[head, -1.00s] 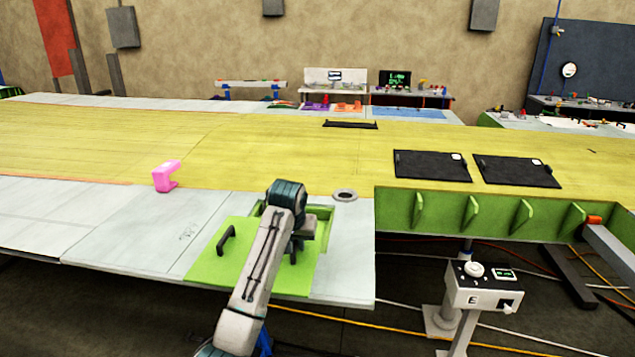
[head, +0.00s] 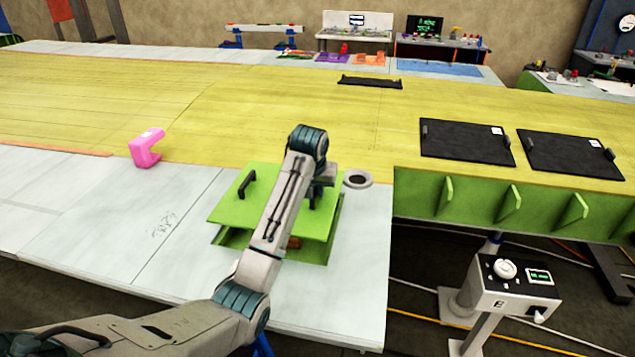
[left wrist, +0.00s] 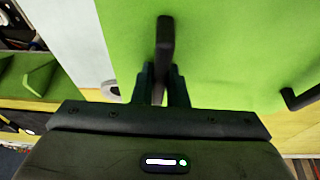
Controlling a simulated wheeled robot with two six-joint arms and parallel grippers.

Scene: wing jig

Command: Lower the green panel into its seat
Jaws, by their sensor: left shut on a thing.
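The green panel (head: 260,204) is a flat plate with two dark handles. In the head view it is above the green-lined opening (head: 233,240) in the pale wing skin, shifted toward the far side, with the opening's near part uncovered. My left gripper (head: 314,195) is shut on the panel's right handle, partly hidden behind my arm. In the left wrist view the gripper (left wrist: 162,88) has its fingers around this dark handle (left wrist: 164,45). The other handle (head: 246,184) is free. Whether the panel touches the rim cannot be told. My right gripper is not in view.
A pink clamp-like piece (head: 146,148) stands on the wing to the left. A grey ring (head: 357,179) lies just right of the panel. Two black panels (head: 467,142) lie on the yellow skin. A control box (head: 515,290) stands at the right, beyond the wing's edge.

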